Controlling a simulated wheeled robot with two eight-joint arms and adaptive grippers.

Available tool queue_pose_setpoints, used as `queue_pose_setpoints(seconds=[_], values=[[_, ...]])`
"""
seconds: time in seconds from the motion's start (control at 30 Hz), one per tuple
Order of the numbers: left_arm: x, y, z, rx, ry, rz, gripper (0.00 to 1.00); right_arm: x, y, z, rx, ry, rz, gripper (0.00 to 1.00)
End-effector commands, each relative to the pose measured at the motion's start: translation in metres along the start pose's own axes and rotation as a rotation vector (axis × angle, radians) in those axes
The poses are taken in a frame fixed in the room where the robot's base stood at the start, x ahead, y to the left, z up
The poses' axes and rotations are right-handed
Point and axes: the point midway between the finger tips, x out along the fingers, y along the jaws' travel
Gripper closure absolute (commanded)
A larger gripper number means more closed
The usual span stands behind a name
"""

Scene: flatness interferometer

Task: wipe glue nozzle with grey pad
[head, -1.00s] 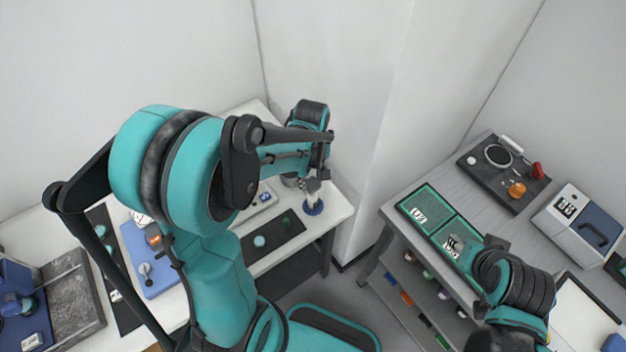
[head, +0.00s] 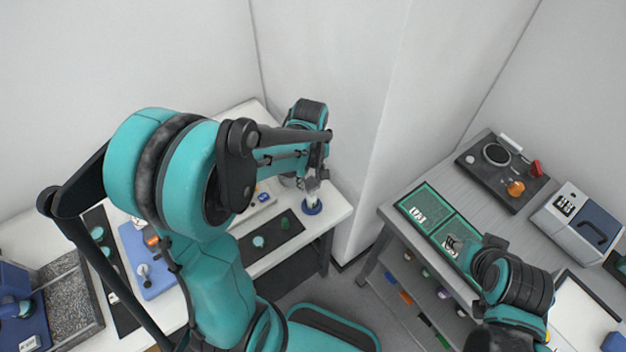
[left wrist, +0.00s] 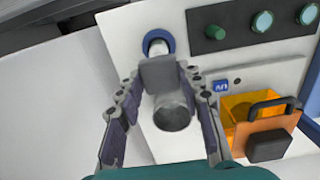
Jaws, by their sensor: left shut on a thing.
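My left gripper (left wrist: 160,92) is shut on a grey pad (left wrist: 160,74), a small square block between its fingertips. The glue nozzle (left wrist: 157,46) stands in a round blue base on the white table, just beyond the pad, with its lower part hidden behind it. I cannot tell whether pad and nozzle touch. In the head view the blue base (head: 312,208) is at the table's right end, under my left gripper (head: 313,183). My right gripper (head: 492,243) is over the grey bench by the green trays, its fingers not clear.
A grey cylinder (left wrist: 172,113) stands close to the left gripper's fingers. An orange bin (left wrist: 250,105) and a dark strip with green discs (left wrist: 262,22) lie to the right. The wall is close behind the table. The grey bench (head: 395,217) holds instruments.

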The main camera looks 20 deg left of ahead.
Motion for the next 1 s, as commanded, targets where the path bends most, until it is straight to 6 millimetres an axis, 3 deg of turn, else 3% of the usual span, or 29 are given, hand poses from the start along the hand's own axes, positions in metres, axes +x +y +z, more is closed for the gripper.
queue_pose_setpoints(seconds=[0.67, 1.0], values=[[0.001, 0.006, 0.008, 0.001, 0.000, 0.000, 0.87, 0.003, 0.000, 0.002, 0.000, 0.000, 0.000, 0.60], [0.001, 0.000, 0.001, -0.001, 0.000, 0.000, 0.87, 0.003, 0.000, 0.002, 0.000, 0.000, 0.000, 0.60]])
